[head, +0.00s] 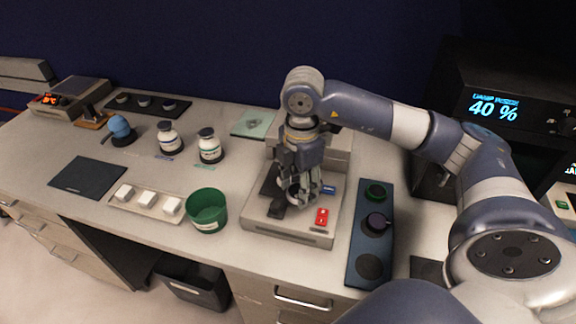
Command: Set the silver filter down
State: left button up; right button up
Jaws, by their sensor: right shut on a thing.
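My right gripper (298,192) reaches down from above over the beige bench machine (262,222) with red and blue buttons. Its fingers are shut on the silver filter (293,190), a small shiny round piece mostly hidden between them. The filter is over the dark middle part of the machine. I cannot tell whether it touches the machine. My left gripper is not in view.
A green bin (206,212) stands left of the machine, beside a tray with white blocks (147,199). Two labelled jars (209,146) stand behind. A dark slab (369,267) with round pieces lies right. A dark mat (88,177) lies bare at left.

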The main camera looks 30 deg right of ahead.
jog(key=w+d+p, duration=0.1)
jog(key=w, duration=0.1)
jog(key=w+d, duration=0.1)
jog(key=w, duration=0.2)
jog(key=w+p, duration=0.1)
jog(key=w, duration=0.2)
jog(key=shift+w+d+f+p, duration=0.1)
jog(key=shift+d+f+p, duration=0.2)
jog(key=shift+d+f, duration=0.1)
jog(key=shift+w+d, duration=0.1)
jog(key=shift+w, duration=0.15)
notch_tip(320, 180, down, 2)
jog(key=shift+f+p, duration=0.25)
jog(key=shift+p, duration=0.7)
jog(key=shift+f, duration=0.35)
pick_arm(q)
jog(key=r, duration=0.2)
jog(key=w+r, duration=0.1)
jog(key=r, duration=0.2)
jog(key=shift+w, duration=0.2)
pick_arm(e)
jog(key=shift+f, duration=0.25)
jog(key=shift+f, duration=0.1)
jog(key=o, duration=1)
jog(key=shift+o, duration=0.2)
